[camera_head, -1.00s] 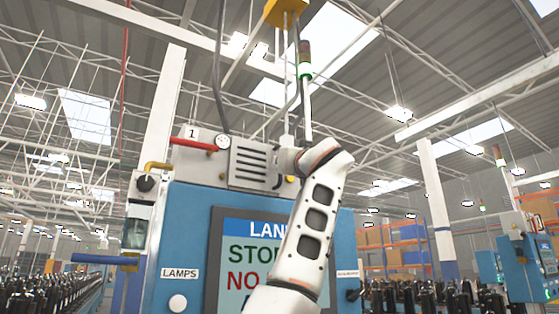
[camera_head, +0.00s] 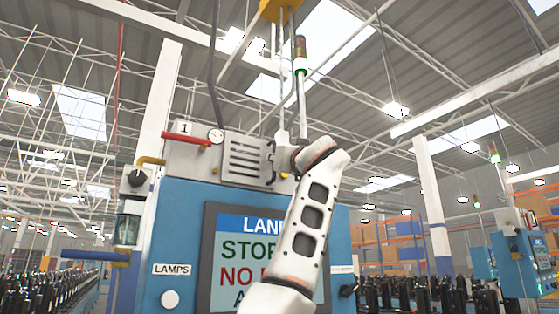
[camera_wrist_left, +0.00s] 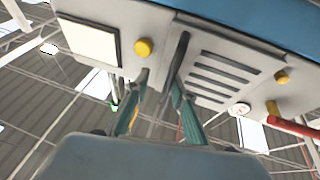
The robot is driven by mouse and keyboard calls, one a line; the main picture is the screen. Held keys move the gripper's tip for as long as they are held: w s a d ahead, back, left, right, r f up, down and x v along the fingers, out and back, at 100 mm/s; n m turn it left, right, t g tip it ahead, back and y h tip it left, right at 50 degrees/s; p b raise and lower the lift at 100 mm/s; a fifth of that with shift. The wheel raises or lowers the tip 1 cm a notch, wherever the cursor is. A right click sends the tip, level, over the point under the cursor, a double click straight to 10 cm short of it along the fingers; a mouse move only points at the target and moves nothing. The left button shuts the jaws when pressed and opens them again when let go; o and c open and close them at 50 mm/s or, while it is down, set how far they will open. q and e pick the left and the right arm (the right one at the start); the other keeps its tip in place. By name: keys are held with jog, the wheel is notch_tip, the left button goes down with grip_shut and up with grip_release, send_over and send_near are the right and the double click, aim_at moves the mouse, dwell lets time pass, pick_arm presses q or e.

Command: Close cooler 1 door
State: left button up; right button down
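The grey cooler box marked 1 (camera_head: 184,128) sits on top of the blue machine. Its slotted front panel (camera_head: 245,160), also in the left wrist view (camera_wrist_left: 222,76), looks nearly flush, but I cannot tell whether it is fully closed. A dark handle (camera_head: 270,162) runs along the panel's right edge. In the left wrist view my left gripper (camera_wrist_left: 160,80) has its two greenish fingers apart. The dark handle (camera_wrist_left: 179,58) shows by the fingertips; I cannot tell whether they touch. In the head view the white arm hides most of the gripper. My right gripper is in neither current view.
A red lever (camera_head: 186,138) and a gauge (camera_head: 216,136) are left of the panel. The blue machine front (camera_head: 180,220) has a display screen (camera_head: 240,265), partly behind the arm. A signal tower (camera_head: 300,65) rises behind the box.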

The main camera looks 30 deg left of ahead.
pick_arm(q)
jog(key=v, duration=0.7)
jog(key=shift+s+d, duration=0.2)
jog(key=shift+f, duration=0.15)
dwell(0.5)
